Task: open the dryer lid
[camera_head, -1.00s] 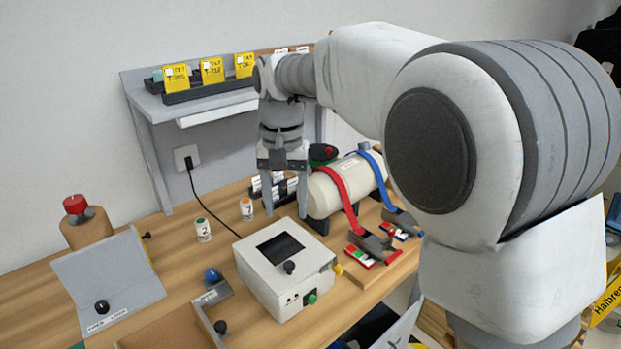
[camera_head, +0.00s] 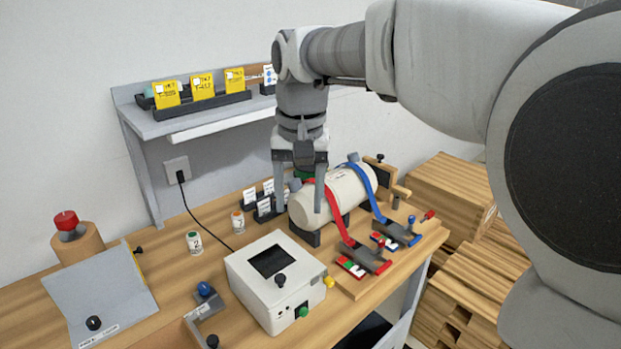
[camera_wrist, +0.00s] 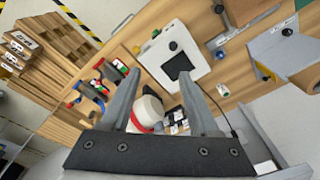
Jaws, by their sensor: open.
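A white box (camera_head: 272,306) with a dark window (camera_head: 271,261) and a black knob (camera_head: 280,281) on top stands on the bench. It looks like the dryer, but I read no label saying so. Its top looks shut. It also shows in the wrist view (camera_wrist: 192,40). My gripper (camera_head: 299,209) points down behind the box, at the left end of a cream cylinder (camera_head: 340,196). Its fingers are apart with nothing held. In the wrist view my gripper (camera_wrist: 160,73) has the cylinder (camera_wrist: 148,110) partly between its fingers. I cannot tell if they touch it.
Red (camera_head: 334,211) and blue (camera_head: 362,189) straps cross the cylinder. Small bottles (camera_head: 238,222) and white cards (camera_head: 268,200) stand behind the box. A grey sloped panel (camera_head: 105,290) with a knob is at the left. A shelf (camera_head: 205,120) is on the wall. Pallets (camera_head: 455,200) stand at the right.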

